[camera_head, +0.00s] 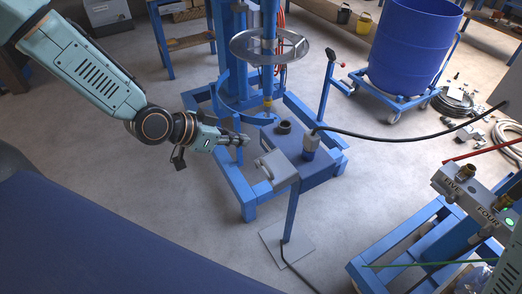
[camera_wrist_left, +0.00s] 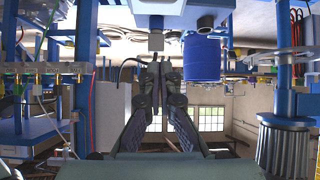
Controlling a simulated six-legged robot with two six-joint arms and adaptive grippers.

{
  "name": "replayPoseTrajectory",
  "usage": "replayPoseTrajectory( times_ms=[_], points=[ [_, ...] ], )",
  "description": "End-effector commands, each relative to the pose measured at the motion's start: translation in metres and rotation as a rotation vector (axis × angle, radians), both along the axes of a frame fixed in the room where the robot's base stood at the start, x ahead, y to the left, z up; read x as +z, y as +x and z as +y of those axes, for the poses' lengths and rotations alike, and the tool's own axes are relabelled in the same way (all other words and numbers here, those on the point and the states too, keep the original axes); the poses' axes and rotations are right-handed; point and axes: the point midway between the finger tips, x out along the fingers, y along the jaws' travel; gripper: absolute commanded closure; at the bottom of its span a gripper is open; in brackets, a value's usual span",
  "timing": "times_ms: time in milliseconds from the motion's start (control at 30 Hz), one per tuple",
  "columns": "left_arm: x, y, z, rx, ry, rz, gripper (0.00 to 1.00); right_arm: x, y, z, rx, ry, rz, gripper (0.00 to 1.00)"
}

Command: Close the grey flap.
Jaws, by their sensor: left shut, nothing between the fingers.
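The grey flap (camera_head: 277,166) is in the head view, on top of a blue post with a square grey foot plate, in front of the blue mixer frame. It looks tilted up, but its exact angle is hard to tell. My left gripper (camera_head: 245,139) comes in from the left and is shut and empty. Its tips are up and to the left of the flap in the picture, with a visible gap. In the left wrist view the closed fingers (camera_wrist_left: 157,85) show in the middle with nothing between them. I cannot pick out the flap surely there. My right gripper is not in view.
A black cable (camera_head: 390,137) runs right from a connector (camera_head: 311,142). A blue drum (camera_head: 412,45) is at the back right. A FIVE/FOUR block (camera_head: 470,190) is at right.

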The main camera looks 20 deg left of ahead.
Motion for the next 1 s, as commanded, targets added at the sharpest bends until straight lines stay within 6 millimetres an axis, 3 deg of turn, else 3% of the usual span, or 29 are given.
replayPoseTrajectory(
  times_ms=[367, 1000],
  points=[
    [-0.016, 0.005, -0.009, -0.071, 0.059, -0.021, 1.0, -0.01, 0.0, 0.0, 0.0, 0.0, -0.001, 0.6],
    [-0.06, 0.05, -0.044, -0.07, 0.055, -0.02, 1.0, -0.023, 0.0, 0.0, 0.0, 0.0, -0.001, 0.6]
  ],
)
